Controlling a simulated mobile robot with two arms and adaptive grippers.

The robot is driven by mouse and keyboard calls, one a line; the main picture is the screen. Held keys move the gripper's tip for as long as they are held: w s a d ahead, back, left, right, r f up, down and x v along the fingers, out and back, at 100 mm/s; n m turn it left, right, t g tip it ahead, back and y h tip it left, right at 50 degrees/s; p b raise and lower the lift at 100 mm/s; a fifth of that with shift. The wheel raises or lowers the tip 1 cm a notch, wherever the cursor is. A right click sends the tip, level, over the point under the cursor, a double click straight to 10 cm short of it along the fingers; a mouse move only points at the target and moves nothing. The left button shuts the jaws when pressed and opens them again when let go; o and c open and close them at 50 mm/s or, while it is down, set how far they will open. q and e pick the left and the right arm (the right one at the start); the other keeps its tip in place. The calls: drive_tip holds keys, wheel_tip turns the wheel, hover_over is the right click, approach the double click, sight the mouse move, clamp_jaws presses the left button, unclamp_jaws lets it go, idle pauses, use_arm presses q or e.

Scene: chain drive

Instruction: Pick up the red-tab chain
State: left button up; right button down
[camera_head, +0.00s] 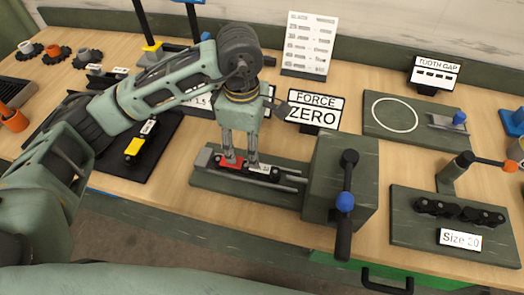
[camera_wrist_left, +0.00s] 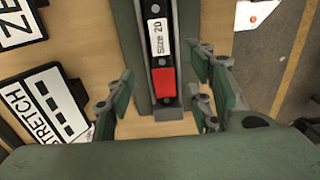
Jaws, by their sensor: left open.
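The red-tab chain lies in the channel of the grey-green fixture. Its red tab (camera_head: 230,162) and white label show in the head view. In the left wrist view the red tab (camera_wrist_left: 164,82) sits between the finger pads, with a white "Size 20" label beside it on the dark chain. My left gripper (camera_head: 241,160) points down over the fixture at the red-tab end. Its fingers (camera_wrist_left: 160,95) are open, one on each side of the chain, with a gap to the tab on both sides. My right gripper is not in view.
The fixture's block with a blue-knobbed handle (camera_head: 345,201) stands to the right. A yellow-tab piece (camera_head: 134,147) lies on a black mat at left. A "FORCE ZERO" sign (camera_head: 313,108) stands behind. A "Size 20" plate (camera_head: 410,232) with a dark chain is at right.

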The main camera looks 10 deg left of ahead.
sight(246, 165)
use_arm(q)
drive_tip(key=shift+w+a+f, duration=0.1)
drive_tip(key=shift+w+f, duration=0.05)
drive_tip(key=shift+w, duration=0.05)
drive_tip(key=shift+s+f, duration=0.15)
drive_tip(key=shift+f, duration=0.15)
drive_tip(key=shift+s+a+f+p, duration=0.2)
drive_tip(key=shift+f+p, duration=0.1)
drive_tip(key=shift+f, duration=0.1)
drive_tip(key=shift+s+a+f+p, duration=0.1)
drive_tip(key=shift+s+f+p, duration=0.05)
drive_tip(key=shift+f+p, duration=0.2)
wheel_tip(246, 165, down, 3)
drive_tip(key=shift+r+p, duration=0.2)
drive_tip(key=shift+p, duration=0.5)
wheel_tip(246, 165, down, 2)
drive_tip(key=shift+w, duration=0.15)
drive_tip(key=shift+d+f, duration=0.1)
drive_tip(key=shift+f, duration=0.1)
drive_tip(key=c, duration=0.9)
clamp_jaws()
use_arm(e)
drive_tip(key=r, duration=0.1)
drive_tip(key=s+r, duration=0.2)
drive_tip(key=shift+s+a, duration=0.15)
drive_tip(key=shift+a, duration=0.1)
use_arm(q)
drive_tip(key=shift+r, duration=0.1)
